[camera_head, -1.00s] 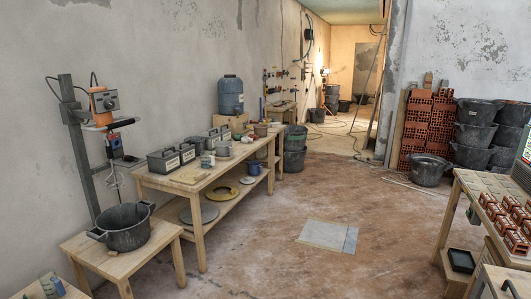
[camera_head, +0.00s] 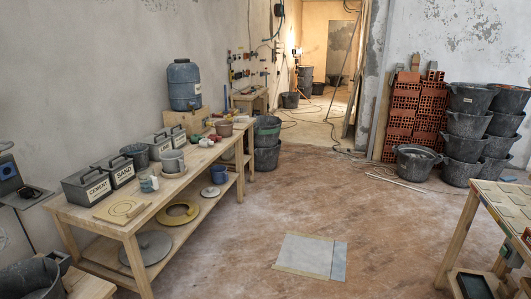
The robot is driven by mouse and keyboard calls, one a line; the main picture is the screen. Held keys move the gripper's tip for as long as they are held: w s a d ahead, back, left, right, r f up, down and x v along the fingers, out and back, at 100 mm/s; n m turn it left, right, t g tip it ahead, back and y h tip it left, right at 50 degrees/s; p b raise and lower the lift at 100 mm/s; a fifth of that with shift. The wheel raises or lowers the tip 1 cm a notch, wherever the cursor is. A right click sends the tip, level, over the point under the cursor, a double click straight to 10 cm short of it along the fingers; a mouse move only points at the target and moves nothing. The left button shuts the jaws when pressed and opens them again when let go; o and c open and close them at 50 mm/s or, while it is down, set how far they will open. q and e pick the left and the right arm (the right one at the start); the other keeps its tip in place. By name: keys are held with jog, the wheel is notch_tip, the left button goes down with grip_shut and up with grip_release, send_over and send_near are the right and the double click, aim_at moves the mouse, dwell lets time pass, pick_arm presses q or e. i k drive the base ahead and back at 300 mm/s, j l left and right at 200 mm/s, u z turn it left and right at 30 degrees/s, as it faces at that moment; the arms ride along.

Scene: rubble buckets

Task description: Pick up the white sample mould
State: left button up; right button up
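I cannot pick out the white sample mould for certain. Neither of my grippers shows in the head view.
Boxes marked cement (camera_head: 88,187) and sand (camera_head: 115,168) stand on the bench, with a blue drum (camera_head: 184,85) behind. Stacked black buckets (camera_head: 470,130) and bricks (camera_head: 404,112) stand at back right. A floor sheet (camera_head: 311,257) lies amid open floor.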

aim_at(207, 143)
jog(key=i+z, duration=0.1)
jog(key=i, duration=1.1)
jog(key=i+j, duration=0.1)
jog(key=i, duration=1.05)
jog(key=i+u, duration=0.65)
jog(key=i, duration=0.25)
jog(key=i+l+u, duration=0.15)
jog(key=i+u, duration=0.2)
jog(key=i+l+u, duration=0.35)
jog(key=i, duration=0.15)
jog(key=i+l+u, duration=0.1)
jog(key=i+u, duration=0.3)
jog(key=i+l+u, duration=0.2)
jog(key=i+u, duration=0.15)
jog(key=i+l+u, duration=0.4)
jog(key=k+j, duration=0.05)
jog(key=j, duration=0.05)
